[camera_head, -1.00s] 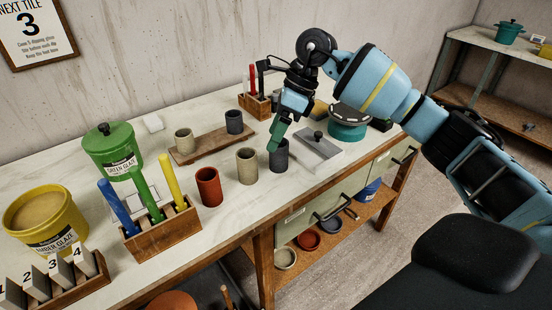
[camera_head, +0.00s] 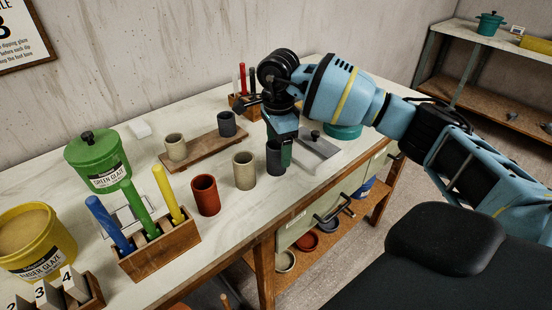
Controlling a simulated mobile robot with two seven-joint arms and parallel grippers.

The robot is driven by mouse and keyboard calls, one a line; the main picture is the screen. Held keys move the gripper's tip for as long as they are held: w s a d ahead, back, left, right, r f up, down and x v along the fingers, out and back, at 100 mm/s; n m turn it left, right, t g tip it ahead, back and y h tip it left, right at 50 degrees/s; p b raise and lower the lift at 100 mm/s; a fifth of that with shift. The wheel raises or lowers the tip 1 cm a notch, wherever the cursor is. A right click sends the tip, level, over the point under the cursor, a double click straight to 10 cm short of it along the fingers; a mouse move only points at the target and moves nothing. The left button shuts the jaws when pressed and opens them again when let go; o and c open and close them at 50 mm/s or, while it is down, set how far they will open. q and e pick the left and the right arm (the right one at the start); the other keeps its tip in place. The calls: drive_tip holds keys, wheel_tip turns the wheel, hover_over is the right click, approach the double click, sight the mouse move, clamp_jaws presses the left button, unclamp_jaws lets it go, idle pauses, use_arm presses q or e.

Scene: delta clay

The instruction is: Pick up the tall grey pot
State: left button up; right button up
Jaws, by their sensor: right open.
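The tall grey pot (camera_head: 274,162) stands upright on the worktop, at the right end of a front row with a beige pot (camera_head: 244,171) and a red pot (camera_head: 206,195). My right gripper (camera_head: 280,148) is open and has come down from above at this pot. One finger shows at the pot's right side; the other is hard to make out, and the gripper hides part of the pot's rim. I cannot tell whether the fingers touch it. A second dark grey pot (camera_head: 227,124) stands on a wooden board farther back. My left gripper is not in view.
The wooden board (camera_head: 203,148) also bears a beige pot (camera_head: 174,148). A grey slab with a knob (camera_head: 315,148) lies right of the gripper. A wooden rack (camera_head: 162,252) with coloured sticks and a green glaze bucket (camera_head: 98,160) stand left. The worktop's front edge is close.

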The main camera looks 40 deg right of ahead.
sight(276, 160)
drive_tip(key=shift+w+f, duration=0.2)
drive_tip(key=shift+f, duration=1.15)
drive_tip(key=shift+w+f, duration=0.15)
drive_tip(key=shift+f, duration=1.15)
drive_tip(key=c, duration=1.1)
drive_tip(key=shift+c, duration=0.2)
drive_tip(key=shift+r, duration=0.1)
